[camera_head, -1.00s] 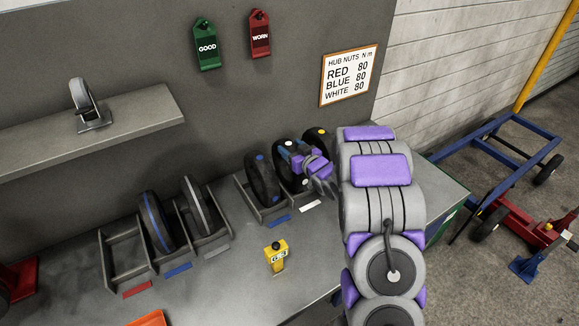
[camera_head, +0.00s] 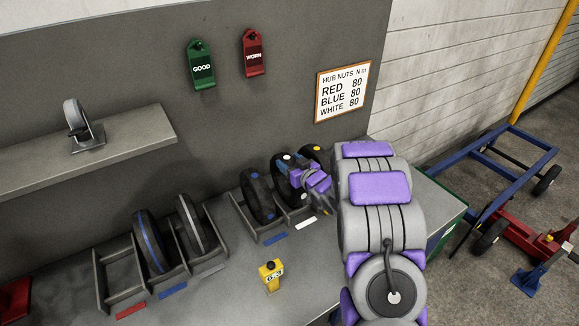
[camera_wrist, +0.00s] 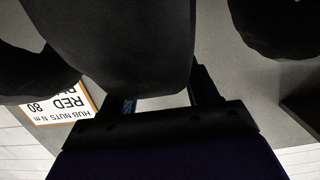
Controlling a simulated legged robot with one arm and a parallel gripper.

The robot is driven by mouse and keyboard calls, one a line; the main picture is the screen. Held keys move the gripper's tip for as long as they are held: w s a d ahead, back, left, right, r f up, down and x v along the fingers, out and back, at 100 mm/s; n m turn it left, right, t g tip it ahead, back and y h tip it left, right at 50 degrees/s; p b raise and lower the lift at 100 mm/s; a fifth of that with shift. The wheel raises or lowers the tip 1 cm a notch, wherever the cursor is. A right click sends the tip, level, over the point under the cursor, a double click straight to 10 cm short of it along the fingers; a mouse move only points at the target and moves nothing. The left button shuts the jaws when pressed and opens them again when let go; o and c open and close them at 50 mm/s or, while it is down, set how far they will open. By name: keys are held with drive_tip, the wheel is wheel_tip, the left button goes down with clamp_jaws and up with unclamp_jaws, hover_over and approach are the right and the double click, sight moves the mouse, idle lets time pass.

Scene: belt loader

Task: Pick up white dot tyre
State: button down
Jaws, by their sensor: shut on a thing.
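The white dot tyre (camera_head: 281,186) is a black tyre standing upright in the right-hand rack, above a white label strip (camera_head: 306,223). A pale dot shows near its top; my gripper covers much of its right side. My gripper (camera_head: 306,180) is at that tyre, shut on it. In the wrist view a large dark tyre (camera_wrist: 115,40) sits between the fingers of my gripper (camera_wrist: 165,92), and hides the fingertips. I cannot tell whether the tyre is lifted off the rack.
A blue-dot tyre (camera_head: 257,197) stands close on the left, and a yellow-dot tyre (camera_head: 318,156) close behind on the right. Another rack (camera_head: 108,252) holds a blue-striped tyre (camera_head: 153,240) and a grey-striped one (camera_head: 190,223). A yellow gauge (camera_head: 271,275) stands in front.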

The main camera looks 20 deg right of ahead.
drive_tip(key=shift+r+p, duration=0.35)
drive_tip(key=shift+r, duration=0.95)
drive_tip(key=f+p+v, duration=0.1)
drive_tip(key=p+v, duration=0.1)
drive_tip(key=v, duration=1.4)
drive_tip(key=shift+d, duration=0.2)
drive_tip(key=shift+s, duration=0.15)
